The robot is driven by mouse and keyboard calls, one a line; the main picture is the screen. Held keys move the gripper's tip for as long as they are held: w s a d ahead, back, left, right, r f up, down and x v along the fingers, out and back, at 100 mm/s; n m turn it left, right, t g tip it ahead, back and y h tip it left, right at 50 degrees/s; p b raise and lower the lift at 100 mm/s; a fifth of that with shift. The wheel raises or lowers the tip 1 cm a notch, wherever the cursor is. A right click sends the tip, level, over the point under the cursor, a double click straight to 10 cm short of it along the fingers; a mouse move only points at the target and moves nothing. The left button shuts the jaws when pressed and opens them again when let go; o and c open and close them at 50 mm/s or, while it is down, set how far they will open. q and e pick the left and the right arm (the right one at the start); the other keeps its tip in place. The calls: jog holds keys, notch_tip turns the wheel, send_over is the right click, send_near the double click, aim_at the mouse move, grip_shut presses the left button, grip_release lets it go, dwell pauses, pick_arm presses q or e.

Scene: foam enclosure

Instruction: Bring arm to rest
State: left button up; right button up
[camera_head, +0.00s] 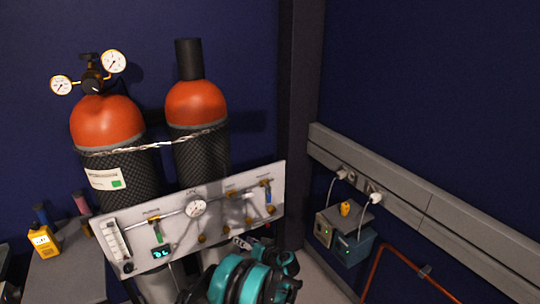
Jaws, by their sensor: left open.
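My left arm, teal and black, comes up at the bottom middle of the head view. Its gripper (262,250) is open, in front of the lower edge of the pale gas panel (180,228). I see nothing between its fingers, though they are small and dark here. I cannot tell whether it touches the panel. My right gripper is not in view.
Two orange-topped gas cylinders (107,122) (196,103) stand behind the panel, with a chain across them. A yellow meter (43,241) is on a grey surface (68,277) at left. Small boxes (345,235) and an orange pipe (372,270) are at right.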

pick_arm(q)
jog(key=s+a+r+m+g+h, duration=0.1)
jog(key=s+a+r+h, duration=0.15)
jog(key=s+r, duration=0.6)
jog(key=s+a+r+g+h, duration=0.2)
jog(key=s+a+r, duration=0.1)
jog(key=s+r, duration=0.5)
jog(key=s+d+h, duration=0.1)
jog(key=s+h, duration=0.1)
jog(key=s, duration=0.9)
jog(key=s+d+r+m+h, duration=0.1)
jog(key=s+h, duration=0.2)
jog(key=s, duration=0.9)
jog(key=shift+d+m, duration=0.3)
jog(key=shift+h, duration=0.25)
